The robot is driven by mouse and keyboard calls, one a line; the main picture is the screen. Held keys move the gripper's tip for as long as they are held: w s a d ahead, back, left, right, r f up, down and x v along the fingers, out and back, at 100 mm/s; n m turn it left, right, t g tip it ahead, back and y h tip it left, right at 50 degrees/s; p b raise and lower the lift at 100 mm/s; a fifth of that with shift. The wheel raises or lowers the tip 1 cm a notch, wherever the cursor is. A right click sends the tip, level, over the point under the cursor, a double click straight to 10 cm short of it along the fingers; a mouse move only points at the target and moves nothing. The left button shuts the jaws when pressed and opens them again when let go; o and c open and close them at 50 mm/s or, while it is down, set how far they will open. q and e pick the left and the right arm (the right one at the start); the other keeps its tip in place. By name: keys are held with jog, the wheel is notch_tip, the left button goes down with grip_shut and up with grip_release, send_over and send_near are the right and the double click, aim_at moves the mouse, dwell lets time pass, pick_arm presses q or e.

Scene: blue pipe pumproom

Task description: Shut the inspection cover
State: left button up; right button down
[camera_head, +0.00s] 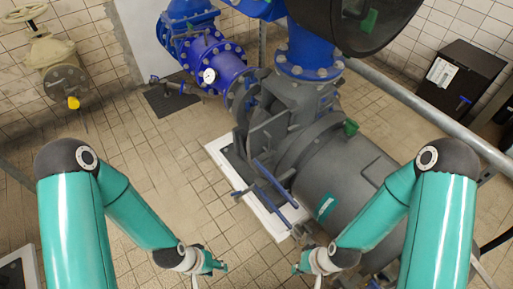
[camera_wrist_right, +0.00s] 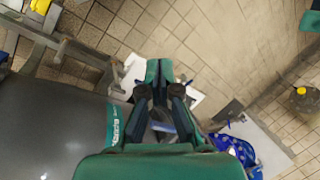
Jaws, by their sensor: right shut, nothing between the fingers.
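A grey flat plate (camera_head: 268,137) stands at an angle at the left end of the big grey pump body (camera_head: 345,165); it looks like the inspection cover, but I cannot tell for certain. Blue rods (camera_head: 272,183) stick out just below it. My right gripper (camera_head: 299,263) is below the rods, apart from the plate, and shut with nothing in it. In the right wrist view its fingertips (camera_wrist_right: 160,72) are together, with the grey body to the left. My left gripper (camera_head: 217,264) is low over the floor, left of the body; its fingers are too small to read.
The pump stands on a white plinth (camera_head: 221,149). A blue pipe (camera_head: 215,58) with a gauge is behind it. A grey rail (camera_head: 425,108) runs along the right, with a dark box (camera_head: 460,78) beyond. Tiled floor left of the plinth is clear.

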jog(key=w+f+m+t+b, duration=0.25)
jog(key=w+b, duration=0.35)
jog(key=w, duration=0.3)
jog(key=m+t+y+b, duration=0.7)
jog(key=t+b, duration=0.4)
jog(key=b, duration=0.7)
send_near(251, 144)
jog(key=shift+n, duration=0.65)
jog(key=x, duration=0.7)
jog(key=shift+w+f, duration=0.1)
jog(key=shift+w, duration=0.15)
